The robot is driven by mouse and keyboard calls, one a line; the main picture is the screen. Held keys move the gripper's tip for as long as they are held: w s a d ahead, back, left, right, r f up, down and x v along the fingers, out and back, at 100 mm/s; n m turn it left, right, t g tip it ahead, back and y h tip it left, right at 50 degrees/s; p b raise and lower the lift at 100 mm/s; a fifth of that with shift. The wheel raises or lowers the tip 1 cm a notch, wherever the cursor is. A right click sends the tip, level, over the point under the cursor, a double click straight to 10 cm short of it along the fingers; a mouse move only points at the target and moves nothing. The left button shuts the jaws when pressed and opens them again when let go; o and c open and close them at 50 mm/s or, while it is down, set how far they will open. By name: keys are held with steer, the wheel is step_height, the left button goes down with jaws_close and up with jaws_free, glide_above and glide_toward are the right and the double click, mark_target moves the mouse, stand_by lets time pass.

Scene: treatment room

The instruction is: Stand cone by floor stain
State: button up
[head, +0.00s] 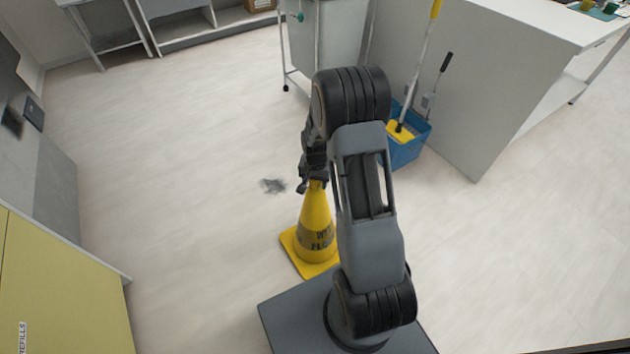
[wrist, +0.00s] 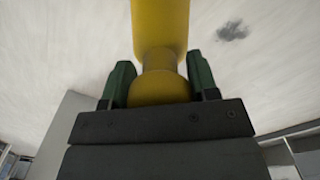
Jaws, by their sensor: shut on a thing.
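The yellow cone (head: 315,225) has dark "WET FLOOR" lettering and a square base. It is upright in the head view, just left of my arm, which hides part of its right side. I cannot tell whether its base touches the floor. My gripper (head: 313,180) is shut on the cone's top. In the wrist view, the cone (wrist: 160,30) is between the two green-padded fingers of my gripper (wrist: 161,88). The dark grey floor stain (head: 273,186) lies just left of the cone's top in the head view. The stain also shows in the wrist view (wrist: 232,32), apart from the cone.
A blue bucket (head: 408,150) with a yellow mop stands at the right, beside a white counter (head: 480,90). A grey cart (head: 326,45) stands behind. A yellow cabinet (head: 55,290) is at the lower left. The floor around the stain is clear.

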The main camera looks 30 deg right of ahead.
steer(key=shift+f, duration=0.15)
steer(key=o, duration=1)
step_height(320, 180, up, 14)
steer(key=p, duration=0.4)
